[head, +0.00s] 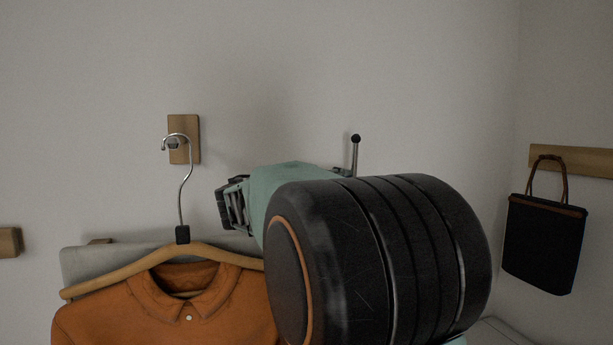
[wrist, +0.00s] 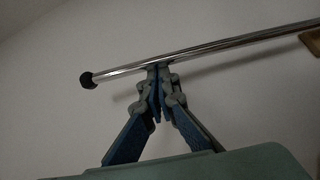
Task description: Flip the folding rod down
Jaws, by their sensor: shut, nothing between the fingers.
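The folding rod (wrist: 225,45) is a long chrome rod with a black ball tip (wrist: 87,79). It crosses the upper wrist view, and its right end reaches a wooden block (wrist: 312,40). My gripper (wrist: 157,72) is shut and empty, its fingertips right at the rod; I cannot tell whether they touch it. In the head view my gripper (head: 232,205) points left, right of the hanger's hook. A thin upright metal stem with a black ball (head: 355,140) shows above my wrist, its lower part hidden; I cannot tell whether it is the same rod.
An orange shirt (head: 175,305) on a wooden hanger (head: 135,268) hangs by a wooden wall plate (head: 183,125), close to my gripper's left. A black bag (head: 543,245) hangs on the right wall. Another wooden block (head: 10,242) is at far left. The upper wall is clear.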

